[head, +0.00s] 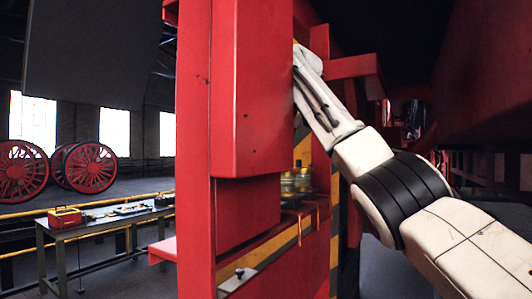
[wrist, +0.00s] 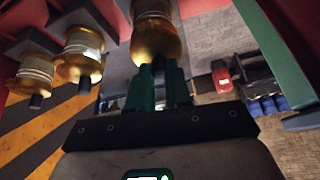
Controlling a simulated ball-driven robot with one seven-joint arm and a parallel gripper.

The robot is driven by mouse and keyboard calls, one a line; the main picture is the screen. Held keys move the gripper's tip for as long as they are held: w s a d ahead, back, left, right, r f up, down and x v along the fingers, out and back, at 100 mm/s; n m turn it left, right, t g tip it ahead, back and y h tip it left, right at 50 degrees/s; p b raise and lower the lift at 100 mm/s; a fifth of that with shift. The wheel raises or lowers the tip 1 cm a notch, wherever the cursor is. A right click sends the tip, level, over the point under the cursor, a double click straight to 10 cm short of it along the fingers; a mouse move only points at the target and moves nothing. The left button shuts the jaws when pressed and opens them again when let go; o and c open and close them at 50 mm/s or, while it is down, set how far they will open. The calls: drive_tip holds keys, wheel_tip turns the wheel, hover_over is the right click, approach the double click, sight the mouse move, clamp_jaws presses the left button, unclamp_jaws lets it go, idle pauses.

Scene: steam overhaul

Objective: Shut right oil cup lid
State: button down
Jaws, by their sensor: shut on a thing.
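In the wrist view, several brass oil cups with pale glass bands sit in a row: one at the left (wrist: 35,72), one in the middle (wrist: 82,57), and the rightmost cup (wrist: 156,35) straight ahead of my gripper. My gripper (wrist: 158,84) has its green fingers shut on the dark knob of the rightmost cup's lid (wrist: 157,63). The fingers partly cover the knob, and I cannot tell whether the lid sits closed. In the head view, brass cups (head: 297,181) show small behind the red frame, and my gripper is hidden behind it.
A red upright frame (head: 250,90) stands close in front of my arm in the head view. A workbench (head: 85,232) with a red toolbox (head: 65,217) stands at the left. Red wheels (head: 90,167) stand behind. A green bar (wrist: 265,50) runs along the wrist view's right side.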

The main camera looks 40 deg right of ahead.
drive_tip(key=c, duration=1.1)
unclamp_jaws()
drive_tip(key=shift+o, duration=0.2)
